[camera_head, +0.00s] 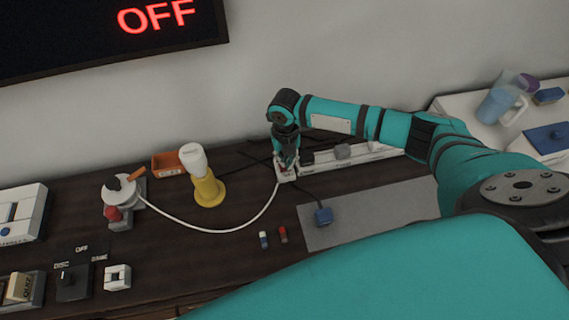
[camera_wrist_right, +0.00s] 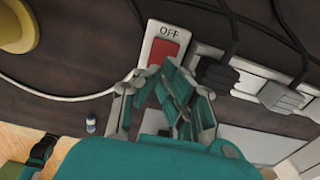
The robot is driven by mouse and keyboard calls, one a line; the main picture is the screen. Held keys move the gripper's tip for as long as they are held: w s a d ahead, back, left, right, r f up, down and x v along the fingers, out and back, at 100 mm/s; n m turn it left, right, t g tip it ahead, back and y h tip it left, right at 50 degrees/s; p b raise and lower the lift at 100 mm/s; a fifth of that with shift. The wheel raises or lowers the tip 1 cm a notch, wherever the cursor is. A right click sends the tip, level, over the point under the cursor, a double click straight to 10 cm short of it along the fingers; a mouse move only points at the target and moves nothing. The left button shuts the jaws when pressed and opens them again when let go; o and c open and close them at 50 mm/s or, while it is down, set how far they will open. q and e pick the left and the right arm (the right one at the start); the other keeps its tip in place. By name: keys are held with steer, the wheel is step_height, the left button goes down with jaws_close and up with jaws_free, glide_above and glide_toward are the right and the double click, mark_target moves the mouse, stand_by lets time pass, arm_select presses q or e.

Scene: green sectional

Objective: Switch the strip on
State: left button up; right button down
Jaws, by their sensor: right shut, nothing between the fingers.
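The white power strip (camera_head: 375,153) lies along the back of the dark cabinet, with several plugs in it. Its red rocker switch (camera_wrist_right: 165,50), marked OFF, is at the strip's left end in the right wrist view. My right gripper (camera_head: 285,163) is shut and empty, pointing down over the switch end of the strip in the head view. In the right wrist view its fingertips (camera_wrist_right: 165,72) are beside the lower part of the red switch. I cannot tell whether they touch it. My left gripper is not in view.
A screen (camera_head: 100,30) on the wall reads OFF. A yellow-based lamp-like object (camera_head: 208,190) stands left of the strip, with a white cable crossing the cabinet. A blue plug (camera_head: 323,215) lies on a grey mat (camera_head: 360,222). Two small pieces lie in front.

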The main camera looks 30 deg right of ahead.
mark_target(285, 168)
steer(key=shift+s+f+b, duration=0.1)
steer(key=shift+f+b, duration=0.7)
steer(key=shift+f, duration=0.45)
stand_by(0.6)
steer(key=shift+r+p, duration=0.8)
steer(key=shift+p, duration=0.1)
step_height(285, 168, up, 6)
steer(key=p, duration=0.5)
steer(key=shift+f, duration=0.25)
steer(key=shift+f, duration=0.1)
